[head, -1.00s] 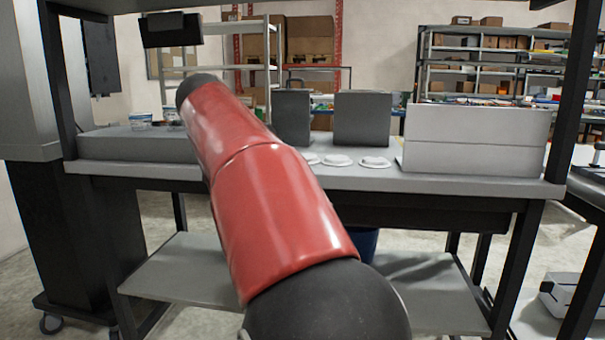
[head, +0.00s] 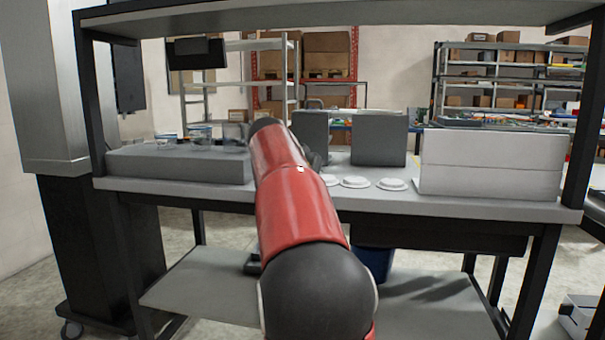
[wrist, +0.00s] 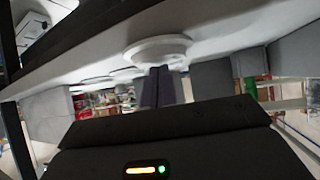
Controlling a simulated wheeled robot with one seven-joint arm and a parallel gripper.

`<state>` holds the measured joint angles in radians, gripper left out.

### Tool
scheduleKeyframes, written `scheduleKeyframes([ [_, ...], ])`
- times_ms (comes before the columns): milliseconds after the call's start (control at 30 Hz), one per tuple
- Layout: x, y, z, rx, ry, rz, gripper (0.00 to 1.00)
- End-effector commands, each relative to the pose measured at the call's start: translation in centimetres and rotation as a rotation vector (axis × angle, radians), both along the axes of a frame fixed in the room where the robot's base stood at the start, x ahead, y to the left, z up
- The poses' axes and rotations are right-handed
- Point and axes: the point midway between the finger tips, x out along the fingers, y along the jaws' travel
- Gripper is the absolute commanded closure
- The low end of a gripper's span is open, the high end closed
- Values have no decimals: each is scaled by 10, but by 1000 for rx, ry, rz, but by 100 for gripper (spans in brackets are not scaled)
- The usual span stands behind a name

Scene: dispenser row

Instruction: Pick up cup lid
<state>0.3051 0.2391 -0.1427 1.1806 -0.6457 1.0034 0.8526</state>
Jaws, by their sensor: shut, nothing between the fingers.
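Several white round cup lids lie in a row on the grey bench top. In the head view I see a left lid (head: 329,180), a middle lid (head: 355,182) and a right lid (head: 392,184). The wrist view is upside down. There one lid (wrist: 158,48) is closest, just beyond my gripper (wrist: 158,72), with other lids (wrist: 98,80) farther left. My gripper's dark fingers are together and empty, pointing at the nearest lid. I cannot tell whether they touch it. In the head view my red arm hides most of the gripper.
A low grey box (head: 180,165) with clear cups on it stands at the left of the bench. Two dark grey panels (head: 379,138) stand behind the lids. A large white box (head: 490,165) stands right of them. Black posts frame the bench under an upper shelf (head: 350,18).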

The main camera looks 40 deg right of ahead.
Motion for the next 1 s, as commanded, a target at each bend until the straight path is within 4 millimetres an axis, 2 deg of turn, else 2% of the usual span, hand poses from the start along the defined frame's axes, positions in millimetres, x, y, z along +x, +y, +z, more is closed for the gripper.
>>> scheduleKeyframes([
  [33,0,0,-5,-1,-2,0,100],
  [467,-1,1,-10,3,5,-3,100],
  [767,-12,29,-15,7,8,1,100],
  [1000,-11,30,-14,9,10,1,100],
])
